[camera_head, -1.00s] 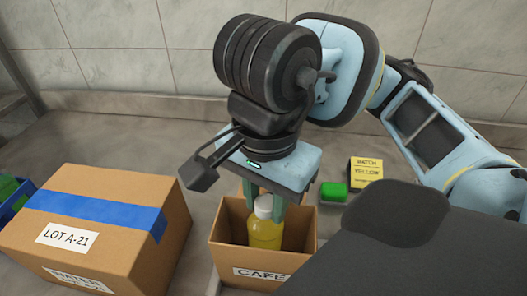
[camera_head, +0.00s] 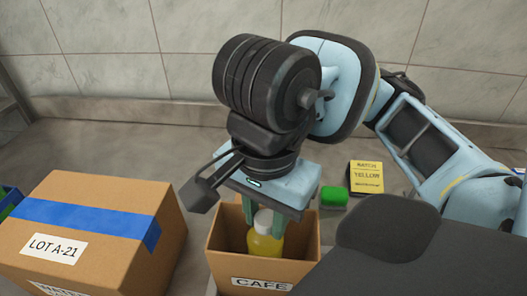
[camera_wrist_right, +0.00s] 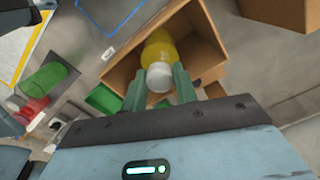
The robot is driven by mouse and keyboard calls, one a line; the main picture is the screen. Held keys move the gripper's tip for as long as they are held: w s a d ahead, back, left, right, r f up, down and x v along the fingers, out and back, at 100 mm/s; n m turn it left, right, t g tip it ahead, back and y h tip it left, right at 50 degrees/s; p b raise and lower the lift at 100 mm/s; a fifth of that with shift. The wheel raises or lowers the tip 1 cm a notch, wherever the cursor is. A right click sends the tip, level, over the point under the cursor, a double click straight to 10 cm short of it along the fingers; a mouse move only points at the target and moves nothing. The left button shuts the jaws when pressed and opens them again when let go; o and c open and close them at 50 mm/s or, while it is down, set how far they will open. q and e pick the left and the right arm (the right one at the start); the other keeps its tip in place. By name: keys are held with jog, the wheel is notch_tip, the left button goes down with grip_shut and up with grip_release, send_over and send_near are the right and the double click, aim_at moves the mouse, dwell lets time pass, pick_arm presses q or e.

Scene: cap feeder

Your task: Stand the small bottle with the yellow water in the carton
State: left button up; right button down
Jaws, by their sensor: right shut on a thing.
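The small bottle with the yellow water (camera_head: 265,243) has a white cap and stands upright inside the open carton (camera_head: 228,268) marked CAFE. Its lower part is hidden behind the carton's front wall, so I cannot tell whether it touches the floor. My right gripper (camera_head: 266,216) points down over the carton and is shut on the bottle near its cap. In the right wrist view the bottle (camera_wrist_right: 159,52) sits between the green fingers (camera_wrist_right: 160,80), within the carton walls (camera_wrist_right: 205,62). My left gripper is not in view.
A closed cardboard box (camera_head: 105,215) with blue tape, marked LOT A-21, stands left of the carton. A green block (camera_head: 334,196) and a yellow BATCH YELLOW card (camera_head: 367,177) lie behind it to the right. A blue crate (camera_head: 9,203) shows at the far left edge.

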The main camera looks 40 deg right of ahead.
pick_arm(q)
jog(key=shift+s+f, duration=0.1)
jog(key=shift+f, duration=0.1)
pick_arm(e)
jog(key=shift+f, duration=0.2)
jog(key=c, duration=1)
grip_release()
jog(key=c, duration=0.4)
jog(key=shift+o, duration=0.2)
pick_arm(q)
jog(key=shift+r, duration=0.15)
pick_arm(e)
jog(key=shift+r, duration=0.2)
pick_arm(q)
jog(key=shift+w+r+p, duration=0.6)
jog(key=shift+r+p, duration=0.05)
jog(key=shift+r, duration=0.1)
pick_arm(e)
jog(key=shift+r, duration=1.3)
